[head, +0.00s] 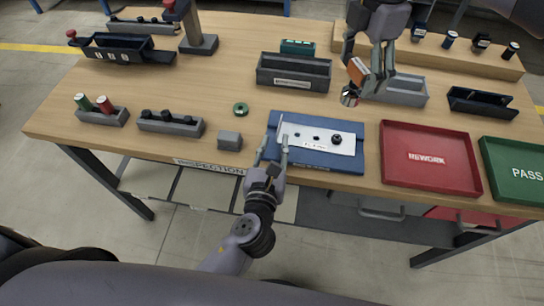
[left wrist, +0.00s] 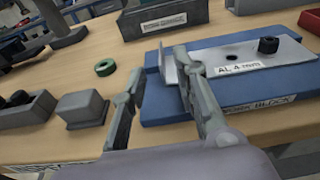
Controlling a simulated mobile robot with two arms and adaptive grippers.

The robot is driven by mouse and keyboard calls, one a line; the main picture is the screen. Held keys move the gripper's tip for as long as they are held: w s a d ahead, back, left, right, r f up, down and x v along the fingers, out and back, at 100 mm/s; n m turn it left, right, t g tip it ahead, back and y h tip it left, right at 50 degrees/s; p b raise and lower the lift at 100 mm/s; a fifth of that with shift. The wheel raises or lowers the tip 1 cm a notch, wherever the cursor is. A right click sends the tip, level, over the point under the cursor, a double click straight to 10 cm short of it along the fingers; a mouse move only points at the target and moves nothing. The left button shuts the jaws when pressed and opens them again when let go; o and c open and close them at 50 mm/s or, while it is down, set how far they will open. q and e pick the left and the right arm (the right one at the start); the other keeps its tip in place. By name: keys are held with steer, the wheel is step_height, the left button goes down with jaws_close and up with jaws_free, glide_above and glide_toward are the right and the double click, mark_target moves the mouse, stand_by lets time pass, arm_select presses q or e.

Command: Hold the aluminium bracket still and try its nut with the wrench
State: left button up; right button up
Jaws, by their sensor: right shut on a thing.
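The aluminium bracket (head: 309,142) lies flat on the blue work block (head: 318,164), its short upright flange at the left end. It is labelled "AL 4 mm" in the left wrist view (left wrist: 205,58). A dark nut (head: 336,139) sits near its right end. My left gripper (head: 273,142) is open at the bracket's left end; in the left wrist view the flange shows between its fingertips (left wrist: 160,62), with gaps visible. My right gripper (head: 370,66) is shut on the wrench (head: 349,95), orange with a shiny metal end, held above the table behind the block.
A red REWORK tray (head: 429,177) and a green PASS tray (head: 515,166) are to the right. A dark bin (head: 293,85) and grey bin (head: 405,96) stand behind. A green ring (head: 240,108) and grey block (head: 230,140) lie left of the work block.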

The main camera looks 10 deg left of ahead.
arm_select(q)
steer(key=w, duration=0.5)
steer(key=w+f, duration=0.1)
steer(key=w, duration=0.1)
steer(key=shift+w+f, duration=0.1)
steer(key=shift+w, duration=0.15)
steer(key=shift+c, duration=0.2)
jaws_close()
stand_by(1.0)
